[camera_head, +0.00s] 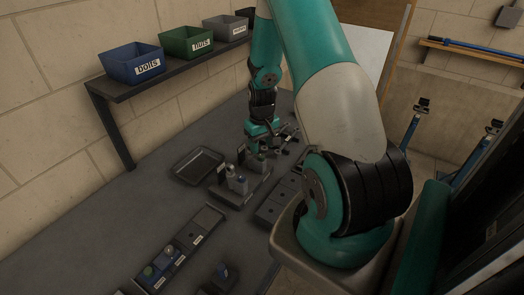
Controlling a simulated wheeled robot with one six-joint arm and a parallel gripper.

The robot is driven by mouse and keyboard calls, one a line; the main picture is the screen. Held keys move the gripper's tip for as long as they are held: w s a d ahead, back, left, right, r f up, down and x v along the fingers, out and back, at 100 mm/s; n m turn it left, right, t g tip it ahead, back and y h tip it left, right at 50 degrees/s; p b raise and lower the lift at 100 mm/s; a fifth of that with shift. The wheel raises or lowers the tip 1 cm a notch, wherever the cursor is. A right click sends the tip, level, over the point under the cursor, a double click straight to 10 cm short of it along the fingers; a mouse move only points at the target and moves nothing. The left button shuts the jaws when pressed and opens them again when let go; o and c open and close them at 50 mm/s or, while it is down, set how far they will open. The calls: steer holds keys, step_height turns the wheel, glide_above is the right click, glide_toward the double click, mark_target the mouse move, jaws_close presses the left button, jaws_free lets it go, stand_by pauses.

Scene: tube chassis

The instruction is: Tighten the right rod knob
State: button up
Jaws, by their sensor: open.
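My gripper (265,153) is at the end of my teal arm, pointing down over the bench near the picture's middle. It is open and sits low at a dark fixture (262,190) with small metal parts (237,180) standing at its left side. Dark slender parts show close to the right of the gripper. I cannot make out the right rod knob, which is too small or hidden here. I cannot tell whether the fingers touch anything.
An empty dark tray (187,178) lies left of the fixture. A labelled compartment box (205,222) lies in front. Blue (133,66), green (187,42) and grey (226,28) bins stand on a shelf (125,91) by the wall. The bench's left part is clear.

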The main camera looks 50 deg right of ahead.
mark_target(262, 156)
steer(key=shift+f+p, duration=0.45)
steer(key=shift+f, duration=1.95)
